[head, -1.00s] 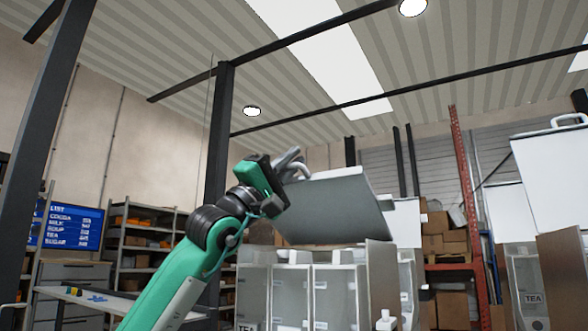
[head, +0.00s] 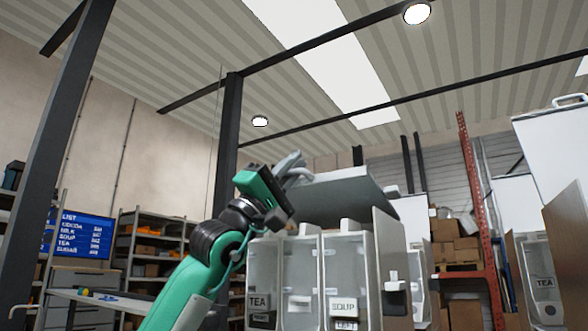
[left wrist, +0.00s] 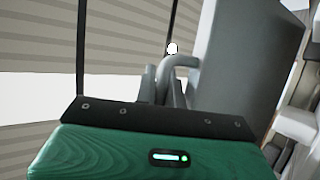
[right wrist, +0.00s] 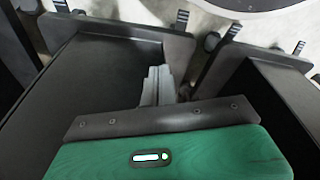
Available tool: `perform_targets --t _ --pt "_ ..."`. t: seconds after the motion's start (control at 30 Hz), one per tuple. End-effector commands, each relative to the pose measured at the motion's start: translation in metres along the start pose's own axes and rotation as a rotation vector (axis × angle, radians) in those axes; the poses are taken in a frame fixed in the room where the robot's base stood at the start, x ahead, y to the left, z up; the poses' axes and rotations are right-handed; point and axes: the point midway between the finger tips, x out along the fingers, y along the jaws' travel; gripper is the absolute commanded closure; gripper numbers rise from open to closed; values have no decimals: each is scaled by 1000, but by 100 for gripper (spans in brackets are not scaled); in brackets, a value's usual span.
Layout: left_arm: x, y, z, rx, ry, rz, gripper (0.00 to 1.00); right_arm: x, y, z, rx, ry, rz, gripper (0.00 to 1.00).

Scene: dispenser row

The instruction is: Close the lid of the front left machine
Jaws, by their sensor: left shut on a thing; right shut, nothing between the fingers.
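The front left machine (head: 285,262) has clear compartments with labels that include TEA and SOUP. Its grey lid (head: 345,195) is partly open, tilted above the compartments. My left gripper (head: 292,166) is shut on the lid's handle at the lid's left edge. The left wrist view shows the fingers around the curved grey handle (left wrist: 180,66), with the lid (left wrist: 245,70) to the right. My right gripper (right wrist: 157,84) is shut and empty in the right wrist view, low above my own dark base. It is not in the head view.
A second machine (head: 537,280) stands at the right with its white lid (head: 555,150) raised. Shelves (head: 150,255) and a blue list screen (head: 85,235) are at the back left.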

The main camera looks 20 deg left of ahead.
Motion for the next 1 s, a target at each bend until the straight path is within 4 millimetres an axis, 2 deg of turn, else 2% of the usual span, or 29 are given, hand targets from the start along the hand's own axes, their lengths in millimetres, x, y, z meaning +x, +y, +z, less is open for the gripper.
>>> perform_targets --t 0.3,0.7,1.0 --pt "-24 -7 10 0 -1 6 100 -44 0 -19 1 57 0 100" --pt "-46 -17 20 0 -2 8 100 -99 0 -28 1 120 1 100" --pt "-55 -21 24 1 -2 10 100 -125 0 -28 1 146 2 100"
